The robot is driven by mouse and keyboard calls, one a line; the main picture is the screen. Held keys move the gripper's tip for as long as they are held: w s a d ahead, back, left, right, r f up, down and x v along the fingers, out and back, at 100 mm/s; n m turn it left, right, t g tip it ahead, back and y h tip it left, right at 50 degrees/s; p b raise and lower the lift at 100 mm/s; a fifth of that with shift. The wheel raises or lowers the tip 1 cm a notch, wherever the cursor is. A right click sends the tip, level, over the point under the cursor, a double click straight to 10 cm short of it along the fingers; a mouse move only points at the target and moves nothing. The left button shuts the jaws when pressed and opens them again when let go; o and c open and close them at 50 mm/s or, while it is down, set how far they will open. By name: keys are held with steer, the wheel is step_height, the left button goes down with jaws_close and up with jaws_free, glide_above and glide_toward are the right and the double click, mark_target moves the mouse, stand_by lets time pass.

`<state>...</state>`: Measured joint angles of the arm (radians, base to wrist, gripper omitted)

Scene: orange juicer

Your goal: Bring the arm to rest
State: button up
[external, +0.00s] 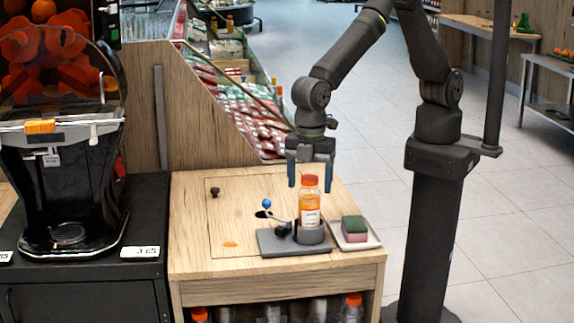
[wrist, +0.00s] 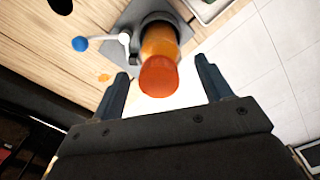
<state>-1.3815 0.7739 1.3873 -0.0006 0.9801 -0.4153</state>
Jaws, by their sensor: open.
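My gripper (external: 311,174) is open above the wooden counter, with its fingers pointing down. An orange juice bottle (external: 309,205) with an orange cap stands upright in a grey holder (external: 311,234), just below the fingers. In the wrist view, the bottle's cap (wrist: 158,76) shows between the two fingertips of my gripper (wrist: 165,82), with a gap on both sides. I cannot tell from the wrist view how far the cap lies beyond the fingertips.
A blue-knobbed lever (external: 267,204) stands left of the bottle on a grey plate. A sponge (external: 354,225) lies on a tray to the right. A juicer (external: 70,190) stands at the left. An orange puddle (external: 231,244) is on the counter (external: 200,256). Open floor lies right.

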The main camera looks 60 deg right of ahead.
step_height(320, 180, down, 3)
steer(key=shift+r, duration=1.75)
